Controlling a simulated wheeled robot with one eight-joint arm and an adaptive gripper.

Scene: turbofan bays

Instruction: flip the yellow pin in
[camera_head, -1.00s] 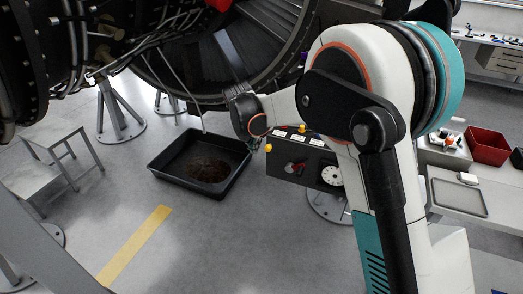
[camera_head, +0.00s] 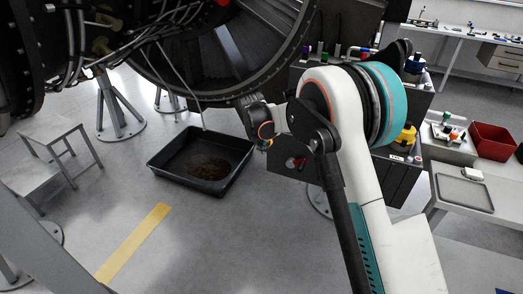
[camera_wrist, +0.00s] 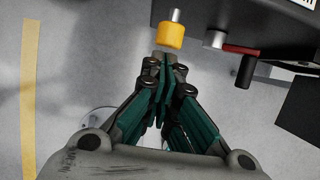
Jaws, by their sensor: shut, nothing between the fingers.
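The yellow pin (camera_wrist: 171,36) is a short yellow cap on a grey metal stem at the edge of the dark panel box (camera_wrist: 233,10) in the wrist view. My gripper (camera_wrist: 165,52) is shut and empty, its tips right by the near side of the yellow cap. I cannot tell whether they touch it. In the head view my gripper (camera_head: 264,146) is small, at the left end of the dark panel box (camera_head: 290,166), and the pin is hard to make out there.
A black drip tray (camera_head: 180,182) lies on the floor to the left. The engine (camera_head: 180,50) hangs above. A cart with bottles (camera_head: 395,165) stands behind my arm. Open floor lies in front.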

